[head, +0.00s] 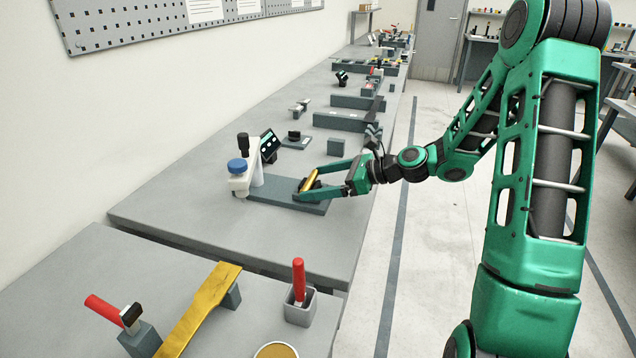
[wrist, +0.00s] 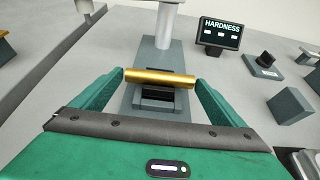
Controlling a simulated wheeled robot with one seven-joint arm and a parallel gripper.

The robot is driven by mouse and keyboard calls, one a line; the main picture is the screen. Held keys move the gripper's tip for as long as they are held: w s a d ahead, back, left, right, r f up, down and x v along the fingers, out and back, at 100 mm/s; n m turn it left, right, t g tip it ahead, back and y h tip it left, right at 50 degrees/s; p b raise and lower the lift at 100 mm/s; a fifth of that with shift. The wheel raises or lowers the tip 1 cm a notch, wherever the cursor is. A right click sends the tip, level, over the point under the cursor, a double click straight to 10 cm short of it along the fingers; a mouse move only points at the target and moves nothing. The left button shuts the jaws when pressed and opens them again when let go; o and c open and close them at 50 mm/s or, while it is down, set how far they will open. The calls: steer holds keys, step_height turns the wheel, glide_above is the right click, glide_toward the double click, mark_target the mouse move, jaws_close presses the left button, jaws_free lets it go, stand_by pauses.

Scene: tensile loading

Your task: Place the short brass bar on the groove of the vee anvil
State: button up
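The short brass bar (wrist: 160,77) lies crosswise between the fingertips of my gripper (wrist: 161,80) in the wrist view, with a finger at each end. My gripper appears shut on the bar by its ends, with the fingers spread to the bar's length. The dark vee anvil (wrist: 158,97) shows just below the bar, on the base of the hardness tester. In the head view the bar (head: 310,179) is at the anvil, between the fingers of my gripper (head: 311,181). The bar hides most of the groove, and I cannot tell whether it touches the anvil.
The hardness tester (head: 243,178) with a blue knob stands left of my gripper, its display (head: 270,145) behind. A grey block (head: 336,146) and a small dark part on a plate (head: 295,140) stand farther back. Red-handled tools (head: 299,280) and a yellow strip (head: 200,308) are on the nearer bench.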

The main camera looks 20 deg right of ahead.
steer(key=v, duration=1.2)
steer(key=s+f+n+g+h, duration=0.1)
steer(key=s+n, duration=0.1)
steer(key=s+f+n+g+h, duration=0.1)
steer(key=s+n, duration=0.1)
steer(key=s+f+n+g+h, duration=0.1)
steer(key=s+n, duration=0.1)
steer(key=shift+a+f, duration=0.15)
steer(key=shift+f, duration=0.15)
steer(key=s+d+r+n+g+h, duration=0.1)
steer(key=s+d+n+h, duration=0.1)
steer(key=s, duration=0.7)
steer(key=s+d+r+n+g+h, duration=0.1)
steer(key=s+d+n+g+h, duration=0.1)
steer(key=s+n, duration=0.4)
steer(key=s+d+r+n+g+h, duration=0.1)
steer(key=s+d+n+g+h, duration=0.1)
steer(key=s, duration=1)
steer(key=d+n+h, duration=0.1)
steer(key=d+n, duration=0.1)
steer(key=shift+d+r+n+h, duration=0.2)
steer(key=shift+d+n+h, duration=0.1)
steer(key=shift+n, duration=0.1)
